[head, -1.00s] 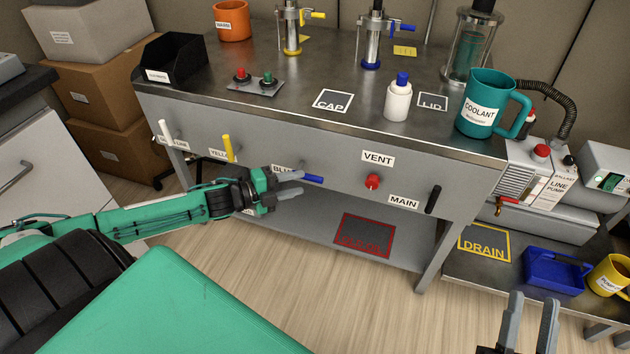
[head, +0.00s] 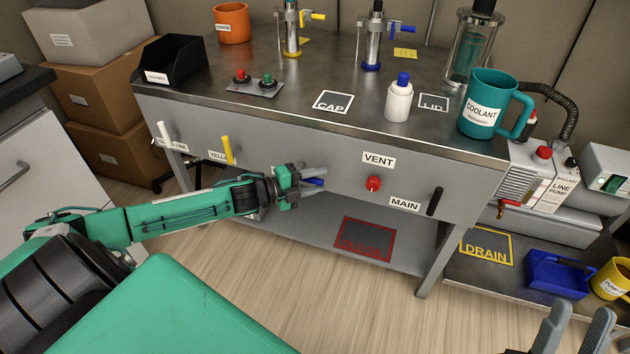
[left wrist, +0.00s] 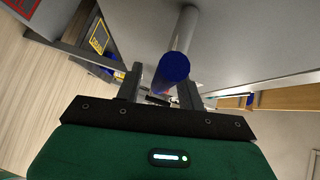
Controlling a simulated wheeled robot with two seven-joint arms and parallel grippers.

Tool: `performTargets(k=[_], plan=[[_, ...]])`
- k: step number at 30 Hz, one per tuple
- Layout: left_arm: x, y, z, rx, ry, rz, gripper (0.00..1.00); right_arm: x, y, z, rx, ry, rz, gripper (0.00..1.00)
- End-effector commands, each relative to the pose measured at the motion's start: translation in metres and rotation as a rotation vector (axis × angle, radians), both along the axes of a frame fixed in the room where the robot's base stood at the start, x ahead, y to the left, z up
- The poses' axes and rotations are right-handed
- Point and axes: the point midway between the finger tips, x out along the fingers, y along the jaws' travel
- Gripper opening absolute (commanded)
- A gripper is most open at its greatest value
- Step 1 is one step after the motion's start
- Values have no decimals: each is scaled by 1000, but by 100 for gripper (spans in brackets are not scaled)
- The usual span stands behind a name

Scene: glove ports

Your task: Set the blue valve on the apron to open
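The blue valve's handle (head: 315,182) is on the front apron of the bench, mostly covered by my left gripper (head: 322,179) in the head view. Its label is hidden. In the left wrist view the blue handle end (left wrist: 174,66), with a grey shaft beyond it, lies between the two fingers of my left gripper (left wrist: 160,85). The fingers stand apart on either side of it, with no clear grip visible. My right gripper (head: 575,328) is open and empty at the bottom right of the head view.
On the apron, the white handle (head: 164,132) and yellow handle (head: 228,149) are left of my gripper. The red vent knob (head: 373,183) and black main handle (head: 435,201) are to its right. A low shelf (head: 290,226) runs below.

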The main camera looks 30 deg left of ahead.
Motion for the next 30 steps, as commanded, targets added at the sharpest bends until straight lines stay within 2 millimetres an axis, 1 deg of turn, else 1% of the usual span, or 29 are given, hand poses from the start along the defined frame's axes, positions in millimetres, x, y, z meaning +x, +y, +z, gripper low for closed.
performTargets(k=[2, 3, 8, 9, 20, 25, 30], plan=[[0, 0, 0, 0, 0, 0, 39, 0, 0, 0, 0, 0, 0, 36], [0, 0, 0, 0, 0, 0, 35, 0, 0, 0, 0, 0, 0, 36], [0, 0, 0, 0, 0, 0, 3, 0, 0, 0, 1, 0, -1, 36], [0, 0, 0, 0, 0, 0, 0, 0, 0, 0, 1, 0, -1, 36], [-1, 0, 1, -27, -5, 0, 0, 1, 0, 0, -1, 4, 0, 36], [-1, 0, 4, -100, -23, 0, 0, 2, 1, -1, -3, 17, 1, 36], [-1, 1, 11, -225, -52, 2, 0, 4, 2, -4, -6, 38, 4, 36]])
